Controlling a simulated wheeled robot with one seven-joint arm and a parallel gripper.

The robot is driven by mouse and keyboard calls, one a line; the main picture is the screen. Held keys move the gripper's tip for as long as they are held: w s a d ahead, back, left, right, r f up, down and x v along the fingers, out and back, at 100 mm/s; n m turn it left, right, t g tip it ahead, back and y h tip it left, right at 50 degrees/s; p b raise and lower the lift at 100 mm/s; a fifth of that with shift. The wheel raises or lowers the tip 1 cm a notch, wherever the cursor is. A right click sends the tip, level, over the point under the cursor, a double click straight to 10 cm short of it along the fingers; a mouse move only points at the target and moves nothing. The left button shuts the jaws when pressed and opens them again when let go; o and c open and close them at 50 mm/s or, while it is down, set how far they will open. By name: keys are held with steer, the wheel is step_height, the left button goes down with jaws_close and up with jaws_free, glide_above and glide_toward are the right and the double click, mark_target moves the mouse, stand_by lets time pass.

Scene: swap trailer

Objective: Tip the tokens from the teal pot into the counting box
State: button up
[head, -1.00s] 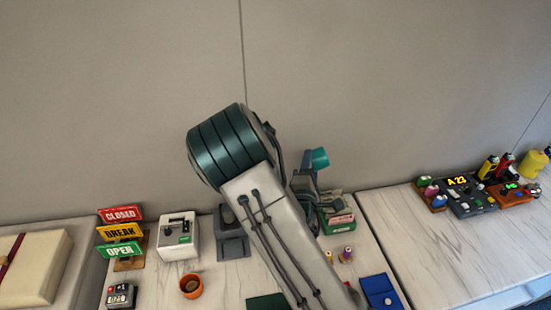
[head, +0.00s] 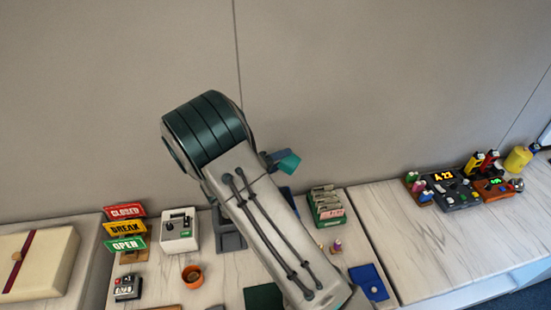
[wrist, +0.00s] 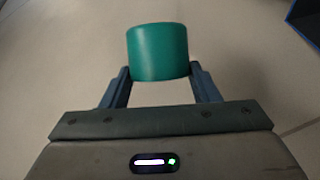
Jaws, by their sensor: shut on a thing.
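The teal pot (head: 289,164) is in my gripper, up in the air beside my arm in the head view. It looks tilted there, and I cannot see its mouth or any tokens. The wrist view shows the pot's plain teal side (wrist: 158,52) between the two fingers of my gripper (wrist: 160,78), which is shut on it. I cannot tell for sure which thing is the counting box. A blue tray-like thing (head: 369,282) lies on the counter at right of my forearm, and my arm hides part of the counter.
Signs (head: 125,228), a white device (head: 179,232) and an orange cup (head: 192,275) stand at left. A green rack (head: 327,206) and small tokens or figures (head: 336,247) are right of my arm. Several devices (head: 460,188) stand on the right counter, whose front is clear.

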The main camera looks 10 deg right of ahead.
mark_target(286, 158)
steer(key=m+b, duration=0.2)
steer(key=b, duration=0.1)
steer(key=s+m+y+b, duration=0.1)
steer(key=m+b, duration=0.1)
steer(key=shift+s+a+r+g, duration=0.1)
steer(key=shift+a+r+g, duration=0.05)
steer(key=shift+r+g, duration=0.15)
steer(key=r+m+y+b, duration=0.1)
steer(key=b, duration=0.3)
steer(key=s+d+r+m+y+b, duration=0.1)
steer(key=m+b, duration=0.1)
steer(key=b, duration=0.2)
steer(key=shift+b, duration=0.3)
steer(key=shift+s+d+r+m+t+p, duration=0.15)
steer(key=shift+r+m+t+p, duration=0.2)
steer(key=shift+r+t, duration=0.2)
steer(key=shift+s+d+r+m+t+y+b, duration=0.25)
steer(key=shift+d+m+y, duration=0.1)
steer(key=shift+m, duration=0.25)
steer(key=shift+s+d+r+m+t+y+b, duration=0.15)
steer(key=shift+s+d+m+t+y+b, duration=0.15)
steer(key=shift+m, duration=0.25)
steer(key=shift+s+r+m+y, duration=0.1)
steer(key=shift+r+m+y, duration=0.15)
steer(key=shift+m+y, duration=0.2)
